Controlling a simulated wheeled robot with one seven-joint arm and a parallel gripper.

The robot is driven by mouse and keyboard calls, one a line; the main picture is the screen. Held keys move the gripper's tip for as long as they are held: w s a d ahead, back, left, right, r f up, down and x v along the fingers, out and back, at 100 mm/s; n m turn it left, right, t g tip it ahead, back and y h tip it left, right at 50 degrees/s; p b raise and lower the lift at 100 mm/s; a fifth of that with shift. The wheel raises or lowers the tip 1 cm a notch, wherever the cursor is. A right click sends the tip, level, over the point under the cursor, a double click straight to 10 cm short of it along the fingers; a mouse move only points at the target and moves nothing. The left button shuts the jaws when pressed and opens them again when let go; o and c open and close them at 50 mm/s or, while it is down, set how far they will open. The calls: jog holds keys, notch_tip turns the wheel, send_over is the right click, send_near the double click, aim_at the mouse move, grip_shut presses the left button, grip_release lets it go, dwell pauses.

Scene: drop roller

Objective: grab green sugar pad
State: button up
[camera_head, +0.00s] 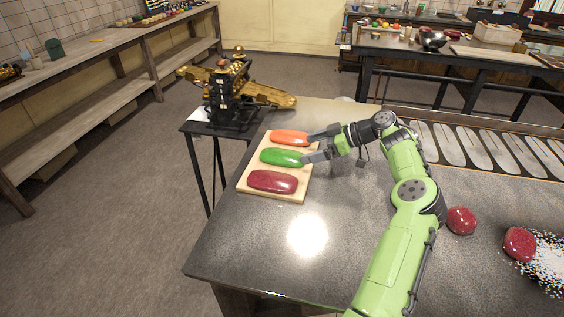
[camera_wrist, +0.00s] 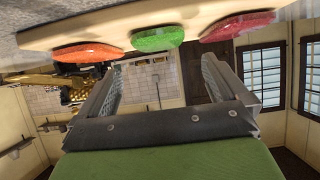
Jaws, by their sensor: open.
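The green sugar pad (camera_head: 282,157) lies between the orange and dark red pads on a light wooden board (camera_head: 303,180). It also shows near the top middle of the wrist view (camera_wrist: 157,38). My gripper (camera_head: 307,149) is open at the right end of the green pad. One finger is near the orange pad's right end and the other near the green pad's right end. Nothing shows between the fingers in the wrist view (camera_wrist: 162,72). I cannot tell whether a finger touches a pad.
The orange pad (camera_head: 290,138) and dark red pad (camera_head: 272,182) lie close on either side. A black and gold machine (camera_head: 232,92) stands behind the table's left edge. Two red lumps (camera_head: 461,220) (camera_head: 519,243) lie at right. The grey table front is clear.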

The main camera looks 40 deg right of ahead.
aim_at(285, 156)
jog(key=b+x, duration=0.1)
jog(key=x, duration=0.6)
jog(key=shift+w+a+f+b, duration=0.15)
jog(key=shift+w+a+b, duration=0.05)
jog(key=shift+w+b, duration=0.15)
jog(key=shift+s, duration=0.1)
jog(key=c, duration=1.1)
